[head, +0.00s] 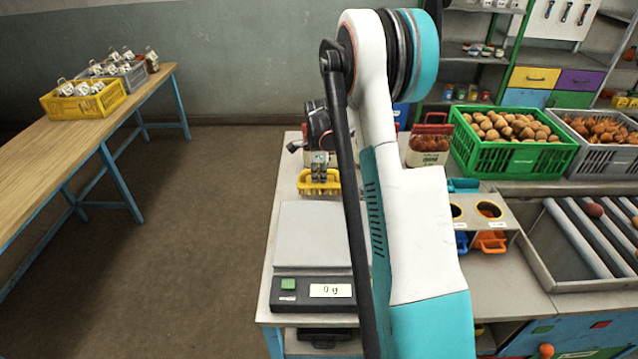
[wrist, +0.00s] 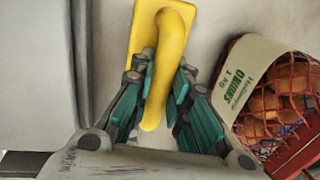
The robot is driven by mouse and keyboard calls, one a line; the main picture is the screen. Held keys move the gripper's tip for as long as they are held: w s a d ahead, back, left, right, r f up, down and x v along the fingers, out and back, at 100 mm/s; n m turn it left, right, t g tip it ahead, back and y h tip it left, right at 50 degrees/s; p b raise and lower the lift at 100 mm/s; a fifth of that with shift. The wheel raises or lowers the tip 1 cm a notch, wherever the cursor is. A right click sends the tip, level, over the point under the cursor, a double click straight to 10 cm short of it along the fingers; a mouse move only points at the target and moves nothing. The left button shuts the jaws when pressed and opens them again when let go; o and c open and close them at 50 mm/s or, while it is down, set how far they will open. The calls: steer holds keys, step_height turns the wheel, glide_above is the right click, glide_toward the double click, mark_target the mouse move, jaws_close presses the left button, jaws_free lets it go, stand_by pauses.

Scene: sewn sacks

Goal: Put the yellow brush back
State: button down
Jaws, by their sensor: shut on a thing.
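The yellow brush (head: 319,184) is in my gripper (head: 319,160), behind the scale on the grey table. In the wrist view its curved yellow handle (wrist: 172,45) lies between the teal fingers of my gripper (wrist: 155,95), which are shut on it. I cannot tell whether the bristles touch the tabletop. A grey holder (head: 506,222) with two round openings stands right of my arm, with blue (head: 461,242) and orange (head: 491,242) handled things at it. My arm hides part of the table between.
A scale (head: 314,240) reading 0 g sits in front of the brush. A red net sack (wrist: 275,100) stands close on the right in the wrist view. A green crate (head: 510,155) of brown produce and a roller tray (head: 590,240) are further right.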

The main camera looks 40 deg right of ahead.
mark_target(319, 181)
step_height(319, 181, down, 4)
steer(key=shift+r, duration=0.1)
steer(key=shift+b, duration=0.3)
steer(key=c, duration=2)
jaws_free()
steer(key=shift+f, duration=0.25)
steer(key=o, duration=0.5)
steer(key=shift+r, duration=0.1)
steer(key=shift+c, duration=0.2)
step_height(319, 181, up, 12)
steer(key=s+a+p, duration=0.1)
steer(key=p, duration=0.1)
steer(key=shift+s+a, duration=0.2)
steer(key=shift+s, duration=0.2)
